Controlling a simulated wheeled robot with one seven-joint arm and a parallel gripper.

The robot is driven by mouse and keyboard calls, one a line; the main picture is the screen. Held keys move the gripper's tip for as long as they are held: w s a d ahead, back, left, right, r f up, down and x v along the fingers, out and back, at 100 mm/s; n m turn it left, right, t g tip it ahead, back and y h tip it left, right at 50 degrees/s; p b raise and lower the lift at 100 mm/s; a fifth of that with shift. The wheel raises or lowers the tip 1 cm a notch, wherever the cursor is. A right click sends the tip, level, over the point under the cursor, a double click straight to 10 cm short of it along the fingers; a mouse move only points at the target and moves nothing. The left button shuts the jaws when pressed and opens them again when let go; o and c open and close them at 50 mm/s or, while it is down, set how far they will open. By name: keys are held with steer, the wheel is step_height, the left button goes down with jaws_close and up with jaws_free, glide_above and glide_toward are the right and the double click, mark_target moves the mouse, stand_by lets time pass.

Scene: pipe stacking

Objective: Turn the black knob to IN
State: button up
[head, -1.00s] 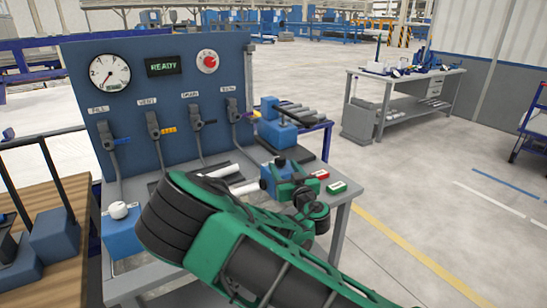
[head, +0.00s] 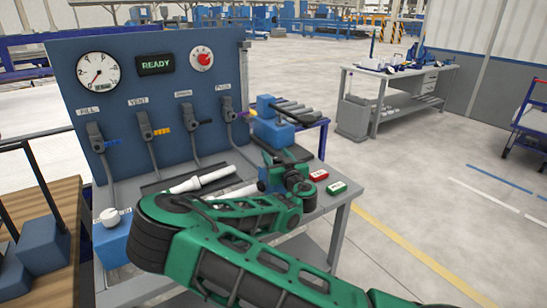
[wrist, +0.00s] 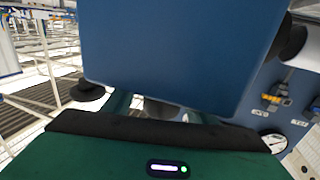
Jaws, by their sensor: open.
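The upright blue panel (head: 160,100) carries a red knob (head: 201,59) and a row of levers, including a black-handled one (head: 194,128). I cannot pick out a separate black knob or the word IN for certain. My gripper (head: 280,150) is over the right rear of the bench, in front of a blue machine (head: 272,127); its fingertips are hard to make out. In the wrist view, a large blue surface (wrist: 180,50) fills the top, close to my open gripper (wrist: 158,108). Dark round parts (wrist: 88,91) show beside it; I cannot tell what they are.
White pipes (head: 200,180) lie on the bench beside my arm. A white round piece (head: 110,217) sits on a blue box at left.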

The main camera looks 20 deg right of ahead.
steer(key=shift+a, duration=0.15)
steer(key=c, duration=1.1)
steer(key=shift+o, duration=0.2)
steer(key=shift+d+m+h, duration=0.2)
steer(key=shift+m+h, duration=0.35)
steer(key=shift+h, duration=0.35)
steer(key=shift+d+m+h, duration=0.15)
steer(key=shift+m+h, duration=0.4)
steer(key=shift+h, duration=0.35)
steer(key=shift+s+d+f+m+g+h, duration=0.1)
steer(key=shift+m+g+h, duration=0.15)
steer(key=shift+m+h, duration=0.45)
steer(key=shift+d+r+m+g+h, duration=0.15)
steer(key=shift+m+g+h, duration=0.25)
steer(key=shift+h, duration=0.55)
steer(key=shift+s+d+f+m+g+h, duration=0.1)
steer(key=shift+f+m+g+h, duration=0.05)
steer(key=shift+m+h, duration=0.6)
steer(key=m+g+h, duration=0.1)
steer(key=h, duration=0.1)
steer(key=m+g+h, duration=0.2)
steer(key=s+d+m+g+h, duration=0.1)
steer(key=m+g+h, duration=0.1)
steer(key=shift+d+h, duration=0.1)
steer(key=shift+h, duration=0.2)
steer(key=o, duration=1.1)
steer(key=shift+c, duration=0.2)
